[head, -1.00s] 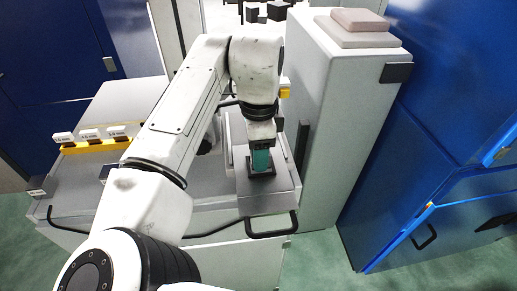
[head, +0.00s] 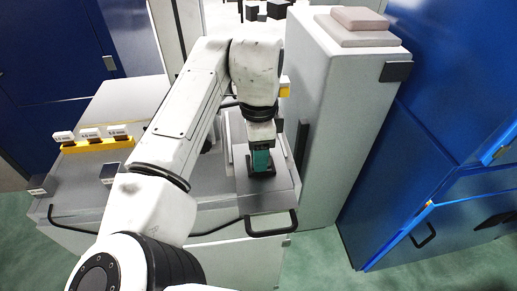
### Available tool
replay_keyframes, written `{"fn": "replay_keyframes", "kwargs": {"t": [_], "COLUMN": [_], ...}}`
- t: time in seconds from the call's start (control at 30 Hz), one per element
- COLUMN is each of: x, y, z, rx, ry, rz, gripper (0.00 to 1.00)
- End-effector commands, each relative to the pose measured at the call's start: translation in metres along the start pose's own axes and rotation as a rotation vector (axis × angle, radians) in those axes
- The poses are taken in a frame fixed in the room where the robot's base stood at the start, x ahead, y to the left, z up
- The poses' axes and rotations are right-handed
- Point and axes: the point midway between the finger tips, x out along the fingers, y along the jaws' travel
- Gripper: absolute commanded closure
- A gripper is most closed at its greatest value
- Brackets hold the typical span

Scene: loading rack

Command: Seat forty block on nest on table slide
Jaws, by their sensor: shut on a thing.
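A teal block (head: 261,160) stands upright at the grey table slide (head: 267,198). My gripper (head: 261,147) points down from above and is shut on the block's upper part. The block's lower end meets a dark nest (head: 262,173) on the slide. I cannot tell from this view whether the block is fully down in the nest. The gripper's fingers are small and partly hidden by the arm.
A black handle (head: 271,226) is at the slide's front edge. A tall grey cabinet (head: 345,110) with stacked plates (head: 360,20) stands close to the right. A yellow rack (head: 97,145) with labelled white blocks sits on the left. Blue cabinets (head: 440,150) are at far right.

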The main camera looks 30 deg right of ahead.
Motion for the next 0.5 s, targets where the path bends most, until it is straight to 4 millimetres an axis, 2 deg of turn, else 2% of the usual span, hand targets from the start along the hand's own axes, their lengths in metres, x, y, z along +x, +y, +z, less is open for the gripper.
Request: {"fn": "replay_keyframes", "kwargs": {"t": [0.5], "x": [0.007], "y": [0.0], "z": [-0.0001], "rx": [0.0], "ry": [0.001], "rz": [0.0], "gripper": [0.93]}}
